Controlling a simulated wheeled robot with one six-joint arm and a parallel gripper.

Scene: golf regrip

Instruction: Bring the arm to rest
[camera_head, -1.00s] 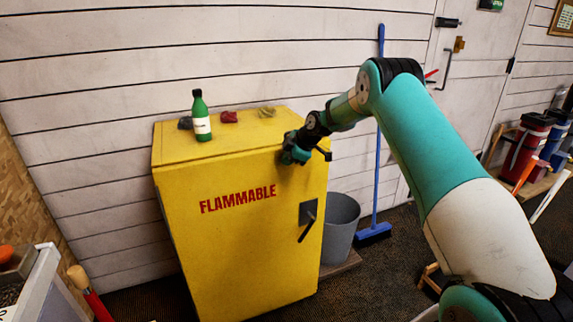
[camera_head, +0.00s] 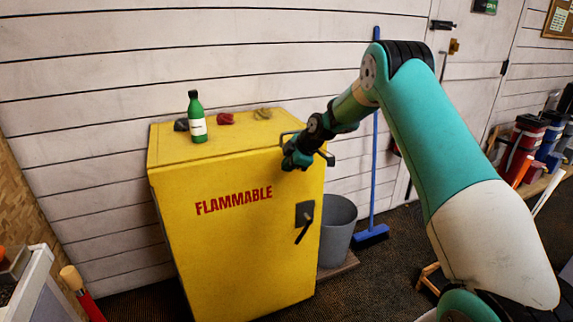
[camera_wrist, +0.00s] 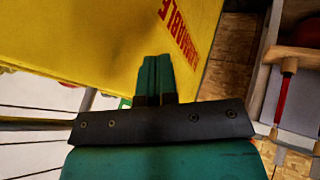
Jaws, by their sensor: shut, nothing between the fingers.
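My gripper (camera_head: 292,161) is at the end of my teal and white arm, which reaches in from the right in the head view. It is in front of the upper right part of the yellow cabinet marked FLAMMABLE (camera_head: 235,240). In the wrist view the teal fingers (camera_wrist: 155,75) are together with nothing between them, and the cabinet's yellow face (camera_wrist: 90,40) lies beyond them. I cannot tell how wide the gap to the cabinet is.
A green bottle (camera_head: 196,118) and several small crumpled lumps, one red (camera_head: 225,118), are on the cabinet top. A grey bin (camera_head: 337,232) and a blue broom (camera_head: 372,236) stand right of the cabinet. A red-handled tool (camera_wrist: 285,90) shows in the wrist view.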

